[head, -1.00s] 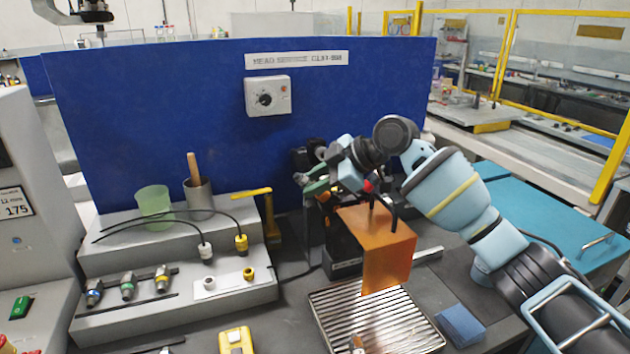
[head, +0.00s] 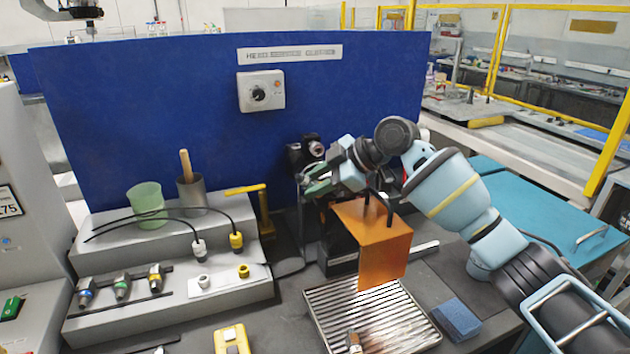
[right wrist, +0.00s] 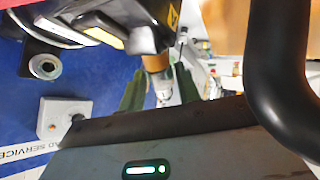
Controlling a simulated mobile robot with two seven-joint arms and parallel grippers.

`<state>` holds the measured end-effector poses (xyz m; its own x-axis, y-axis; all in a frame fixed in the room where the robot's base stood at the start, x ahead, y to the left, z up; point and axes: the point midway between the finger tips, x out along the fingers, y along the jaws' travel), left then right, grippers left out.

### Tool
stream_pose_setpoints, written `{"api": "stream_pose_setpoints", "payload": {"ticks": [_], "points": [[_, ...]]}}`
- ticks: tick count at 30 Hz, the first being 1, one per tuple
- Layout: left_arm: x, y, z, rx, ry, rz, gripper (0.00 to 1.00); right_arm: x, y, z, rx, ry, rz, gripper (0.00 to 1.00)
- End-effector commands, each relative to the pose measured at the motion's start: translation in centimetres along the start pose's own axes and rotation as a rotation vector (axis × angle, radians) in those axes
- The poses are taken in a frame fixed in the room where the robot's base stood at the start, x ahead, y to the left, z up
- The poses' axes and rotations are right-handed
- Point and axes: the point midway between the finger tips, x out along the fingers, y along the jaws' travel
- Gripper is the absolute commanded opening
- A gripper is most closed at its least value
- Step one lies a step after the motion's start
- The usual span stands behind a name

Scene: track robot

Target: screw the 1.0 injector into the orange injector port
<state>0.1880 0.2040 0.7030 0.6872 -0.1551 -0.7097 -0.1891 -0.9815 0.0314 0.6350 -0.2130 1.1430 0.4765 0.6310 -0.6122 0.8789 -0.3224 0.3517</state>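My right gripper (head: 314,182) is at the dark instrument head (head: 305,155) in front of the blue panel, its green fingers pointing left. In the right wrist view its two green fingers (right wrist: 160,88) stand on either side of a silver injector (right wrist: 162,84). The injector lines up with an orange-brown cylindrical part (right wrist: 154,60), which looks like the orange port. Whether the fingers press on the injector is not clear. The head view does not show the injector or how deep it sits. My left gripper is not in view.
A grey stepped rack (head: 180,320) at left holds blue-, green- and yellow-marked injectors (head: 122,287). An orange sheet (head: 375,240) hangs below my right wrist, above a ribbed tray (head: 365,325). A blue sponge (head: 457,319) lies right of the tray.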

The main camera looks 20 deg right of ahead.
Motion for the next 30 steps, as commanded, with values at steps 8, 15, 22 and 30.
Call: {"api": "stream_pose_setpoints", "payload": {"ticks": [8, 15, 22, 30], "points": [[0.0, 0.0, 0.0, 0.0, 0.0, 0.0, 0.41, 0.0, 0.0, -0.1, 0.0, 0.0, 0.0, 0.54], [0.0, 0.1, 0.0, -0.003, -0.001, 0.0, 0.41, -0.5, 0.0, 0.0, 0.0, 0.0, 0.001, 0.54], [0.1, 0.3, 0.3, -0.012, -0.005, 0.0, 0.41, -3.9, 0.1, 0.0, -0.001, -0.001, 0.002, 0.54], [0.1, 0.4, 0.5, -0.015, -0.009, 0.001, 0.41, -7.3, 0.0, 0.0, 0.001, 0.0, 0.001, 0.54]]}}
